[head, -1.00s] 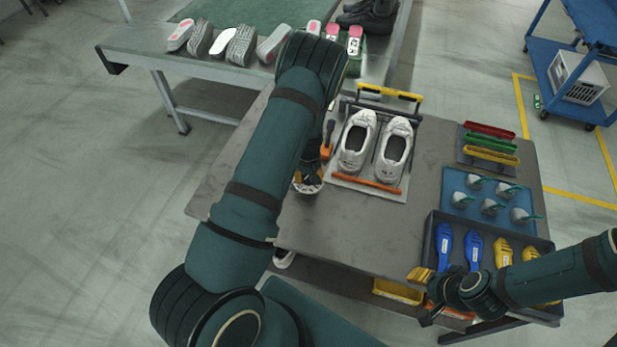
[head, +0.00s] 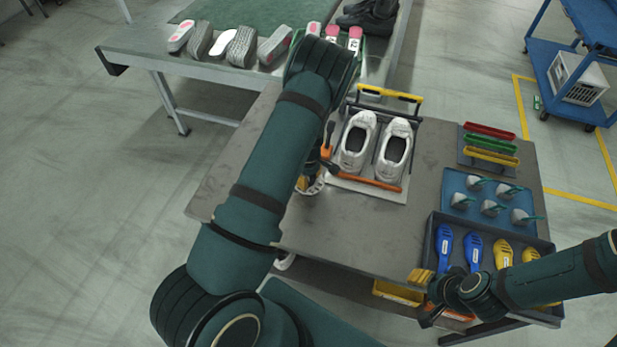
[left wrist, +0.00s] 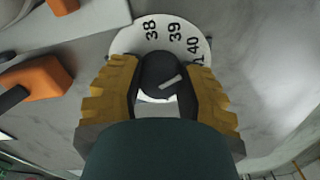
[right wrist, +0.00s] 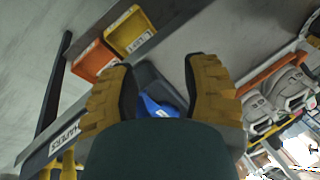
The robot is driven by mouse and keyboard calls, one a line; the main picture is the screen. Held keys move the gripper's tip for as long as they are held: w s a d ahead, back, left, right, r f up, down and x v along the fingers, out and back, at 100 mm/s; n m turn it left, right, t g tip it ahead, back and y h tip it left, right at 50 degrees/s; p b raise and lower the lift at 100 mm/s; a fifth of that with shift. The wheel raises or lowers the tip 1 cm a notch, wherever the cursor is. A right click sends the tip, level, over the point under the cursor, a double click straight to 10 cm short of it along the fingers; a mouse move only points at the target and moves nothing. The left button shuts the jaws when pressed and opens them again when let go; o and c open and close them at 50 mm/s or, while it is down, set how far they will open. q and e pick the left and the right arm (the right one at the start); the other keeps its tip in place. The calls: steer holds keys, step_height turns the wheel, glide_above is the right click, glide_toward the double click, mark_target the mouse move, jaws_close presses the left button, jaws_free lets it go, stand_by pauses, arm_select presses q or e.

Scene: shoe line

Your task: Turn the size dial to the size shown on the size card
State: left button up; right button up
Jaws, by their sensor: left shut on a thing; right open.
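The size dial (left wrist: 128,42) is a white disc with a dark round knob (left wrist: 160,72) carrying a white line. Numbers 38, 39 and 40 read clearly; another beside 40 is partly hidden by a finger. In the left wrist view my left gripper (left wrist: 162,85) is shut on the knob, and the white line slants up to the right; I cannot tell exactly which number it meets. In the head view the dial (head: 312,189) is mostly hidden behind my left arm. I cannot make out the size card.
White shoes (head: 358,143) stand on a rack with an orange bar (head: 367,184), right of the dial. Bare tabletop lies in front of the shoes.

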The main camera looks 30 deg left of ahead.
arm_select(q)
steer(key=shift+s+f+n, duration=0.1)
steer(key=shift+n, duration=0.4)
steer(key=o, duration=1.3)
steer(key=shift+c, duration=0.2)
step_height(320, 180, up, 12)
